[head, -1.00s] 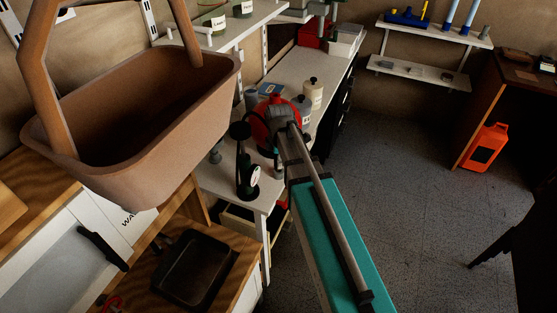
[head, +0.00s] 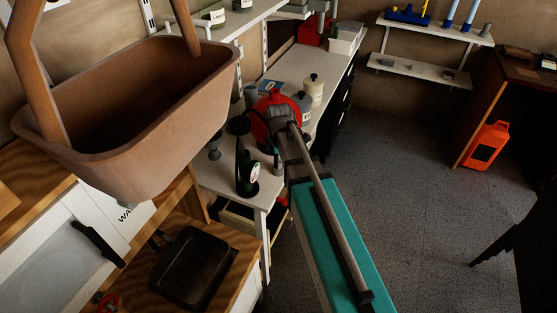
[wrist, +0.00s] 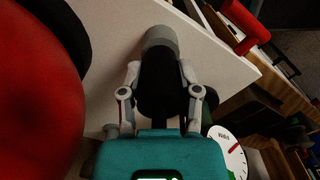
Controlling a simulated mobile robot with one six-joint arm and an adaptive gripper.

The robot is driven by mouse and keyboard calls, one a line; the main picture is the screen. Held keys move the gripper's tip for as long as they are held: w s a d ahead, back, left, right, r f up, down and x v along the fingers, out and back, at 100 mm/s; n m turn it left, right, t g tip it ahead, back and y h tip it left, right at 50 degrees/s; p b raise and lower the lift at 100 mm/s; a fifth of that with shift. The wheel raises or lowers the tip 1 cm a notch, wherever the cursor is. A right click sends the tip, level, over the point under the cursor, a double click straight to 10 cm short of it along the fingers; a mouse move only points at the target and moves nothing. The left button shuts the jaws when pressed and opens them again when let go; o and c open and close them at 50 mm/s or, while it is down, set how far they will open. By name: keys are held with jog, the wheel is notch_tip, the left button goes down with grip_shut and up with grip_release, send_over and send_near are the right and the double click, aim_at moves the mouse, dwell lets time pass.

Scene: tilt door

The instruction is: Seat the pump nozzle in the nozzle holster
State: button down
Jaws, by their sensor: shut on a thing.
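My gripper (wrist: 160,92) is shut on a dark, round-bodied piece with a grey end, which I take to be the pump nozzle (wrist: 158,62). It points away from the wrist, over a pale flat surface. In the head view my forearm and wrist hide most of the gripper. A black upright device with a dial (head: 247,172), which looks like the pump, stands at the near end of the white bench, left of my wrist. A white dial (wrist: 228,150) also shows at the lower right in the wrist view. I cannot make out the nozzle holster for sure.
A red rounded container (head: 272,104) is close by my wrist, and a red surface (wrist: 35,95) fills the wrist view's left side. Bottles (head: 313,92) stand behind on the white bench (head: 300,66). A large brown basket (head: 118,150) is at left. The floor (head: 410,170) is clear.

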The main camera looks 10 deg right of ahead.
jog(key=shift+f, duration=0.1)
jog(key=shift+c, duration=1.1)
grip_release()
jog(key=shift+r, duration=0.2)
notch_tip(320, 180, up, 10)
jog(key=p, duration=1)
jog(key=w+d+r+p, duration=0.2)
jog(key=w+r+p, duration=1.2)
jog(key=r+p, duration=0.2)
jog(key=shift+r+p, duration=0.15)
jog(key=shift+p, duration=0.2)
jog(key=shift+s, duration=0.1)
jog(key=s+f+m+b, duration=0.2)
jog(key=s+m, duration=1.5)
jog(key=s, duration=1)
jog(key=shift+s+a+f+m+b, duration=0.15)
jog(key=shift+a+f+m+b, duration=0.15)
jog(key=shift+a+f+b, duration=0.1)
